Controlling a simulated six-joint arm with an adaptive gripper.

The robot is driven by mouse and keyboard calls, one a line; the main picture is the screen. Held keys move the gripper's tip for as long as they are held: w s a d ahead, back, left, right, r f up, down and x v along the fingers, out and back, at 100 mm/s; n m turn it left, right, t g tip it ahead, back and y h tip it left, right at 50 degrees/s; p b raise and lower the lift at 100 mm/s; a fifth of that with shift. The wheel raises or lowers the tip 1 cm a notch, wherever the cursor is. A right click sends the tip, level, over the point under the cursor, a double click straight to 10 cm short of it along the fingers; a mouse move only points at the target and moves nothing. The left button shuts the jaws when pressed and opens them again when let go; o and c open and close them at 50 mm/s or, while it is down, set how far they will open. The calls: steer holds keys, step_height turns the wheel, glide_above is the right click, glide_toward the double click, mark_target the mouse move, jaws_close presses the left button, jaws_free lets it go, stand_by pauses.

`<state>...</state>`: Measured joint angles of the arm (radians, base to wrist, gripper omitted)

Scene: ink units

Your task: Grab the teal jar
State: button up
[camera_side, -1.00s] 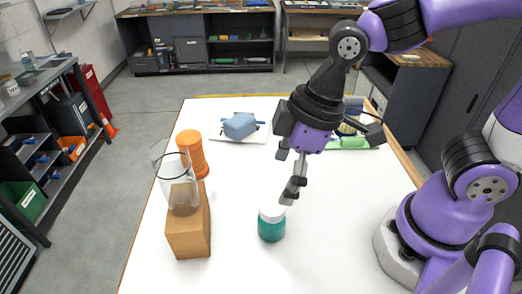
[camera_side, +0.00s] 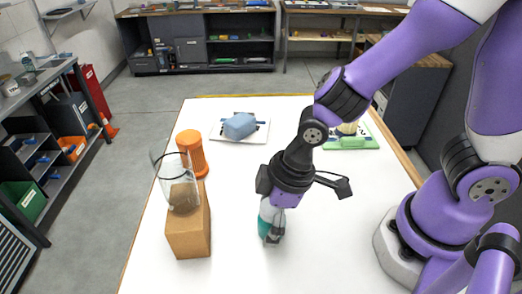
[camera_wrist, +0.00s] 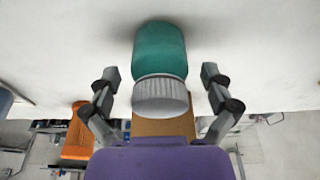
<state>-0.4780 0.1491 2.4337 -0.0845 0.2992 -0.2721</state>
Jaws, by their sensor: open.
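The teal jar (camera_side: 264,222) with a white lid stands on the white table, partly hidden by my gripper in the side view. My gripper (camera_side: 271,238) is low over it, its fingers reaching down around the jar's height. In the wrist view, the teal jar (camera_wrist: 160,50) and its ribbed white lid lie between the two fingers of my gripper (camera_wrist: 160,78). The fingers are spread, one on each side, with a gap to the jar on both sides.
A blue object (camera_side: 240,126) on a white board and a green tray (camera_side: 350,142) are farther back. The front table is clear.

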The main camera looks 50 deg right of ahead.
steer(key=c, duration=1.3)
steer(key=shift+r, duration=0.1)
